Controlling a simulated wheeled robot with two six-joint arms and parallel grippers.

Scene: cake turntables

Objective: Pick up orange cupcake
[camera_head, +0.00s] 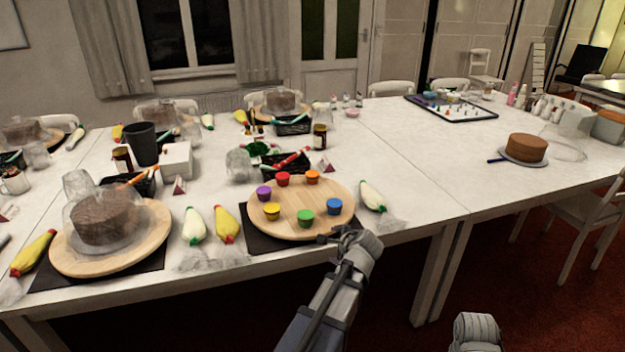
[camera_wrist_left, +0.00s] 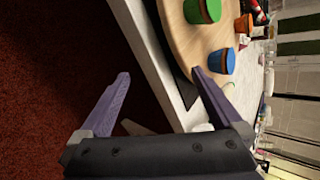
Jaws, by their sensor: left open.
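The orange cupcake (camera_head: 312,177) stands upright on the far right part of a round wooden turntable (camera_head: 290,225), behind the blue cupcake (camera_head: 334,206). It also shows in the left wrist view (camera_wrist_left: 243,23), beyond the blue cupcake (camera_wrist_left: 222,61) and beside the green cupcake (camera_wrist_left: 202,11). My left gripper (camera_head: 337,236) is at the front right edge of the turntable, nearer to me than the blue cupcake and apart from the orange one. In the left wrist view its fingers (camera_wrist_left: 161,76) are spread with nothing between them. My right gripper's fingers are not visible.
Red (camera_head: 283,179), purple (camera_head: 264,193), yellow (camera_head: 271,211) and green (camera_head: 305,218) cupcakes share the turntable. Piping bags (camera_head: 371,196) lie beside it. A black basket (camera_head: 286,164) stands behind. The white table (camera_head: 420,185) is mostly clear to the right.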

